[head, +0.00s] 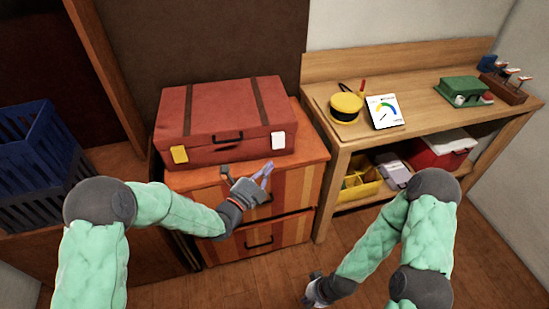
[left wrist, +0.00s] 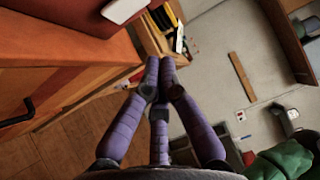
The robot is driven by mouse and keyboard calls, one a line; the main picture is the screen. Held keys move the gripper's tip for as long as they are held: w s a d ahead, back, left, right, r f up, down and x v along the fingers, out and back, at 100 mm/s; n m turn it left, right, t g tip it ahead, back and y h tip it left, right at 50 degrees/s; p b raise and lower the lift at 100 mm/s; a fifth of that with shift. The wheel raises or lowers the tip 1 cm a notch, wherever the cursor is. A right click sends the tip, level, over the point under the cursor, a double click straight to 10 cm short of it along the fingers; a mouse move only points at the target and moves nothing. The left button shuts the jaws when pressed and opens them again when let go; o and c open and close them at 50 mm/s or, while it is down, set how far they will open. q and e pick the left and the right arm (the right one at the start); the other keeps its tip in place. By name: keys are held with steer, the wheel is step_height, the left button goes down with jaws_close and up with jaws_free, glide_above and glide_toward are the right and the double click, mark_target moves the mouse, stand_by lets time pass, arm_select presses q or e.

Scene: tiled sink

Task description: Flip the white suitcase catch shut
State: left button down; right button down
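The red suitcase (head: 225,118) lies on top of a wooden drawer cabinet, with two dark straps and a dark handle. Its white catch (head: 278,141) is on the front face at the right; a yellow catch (head: 179,154) is at the left. Whether the white catch is flipped up or down is too small to tell. In the left wrist view, a white piece (left wrist: 122,10) shows on the suitcase edge. My left gripper (head: 266,171) is in front of the cabinet, below the white catch and apart from it. Its purple fingers (left wrist: 160,64) meet at the tips, empty. My right gripper (head: 312,294) hangs low over the floor, partly hidden.
The drawer cabinet (head: 295,185) has dark handles. A wooden workbench (head: 440,110) stands at the right with a yellow tape-like roll (head: 346,106), a gauge card (head: 384,111) and a green box (head: 463,90). Blue and black crates (head: 40,150) stand at the left.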

arm_select(q)
steer(key=shift+v, duration=0.9)
steer(key=s+a+f+n+g+y, duration=0.1)
steer(key=s+f+n+g+y, duration=0.1)
steer(key=f+n, duration=0.4)
steer(key=s+a+f+n+g+y+p, duration=0.1)
steer(key=s+f+n+g, duration=0.2)
steer(key=f, duration=0.4)
steer(key=s+a+f+n+g+y, duration=0.2)
steer(key=f+n, duration=0.3)
steer(key=f, duration=0.2)
steer(key=s+f+n+g, duration=0.4)
steer(key=s+f+n, duration=0.1)
steer(key=s, duration=0.5)
steer(key=s+f+n+g+y+p, duration=0.1)
steer(key=s+f+n+g, duration=0.3)
steer(key=s+n, duration=0.4)
steer(key=shift+s+a+f+n+g, duration=0.2)
steer(key=shift+s+f+n+g, duration=0.1)
steer(key=shift+s+f, duration=0.65)
steer(key=shift+s+r, duration=0.1)
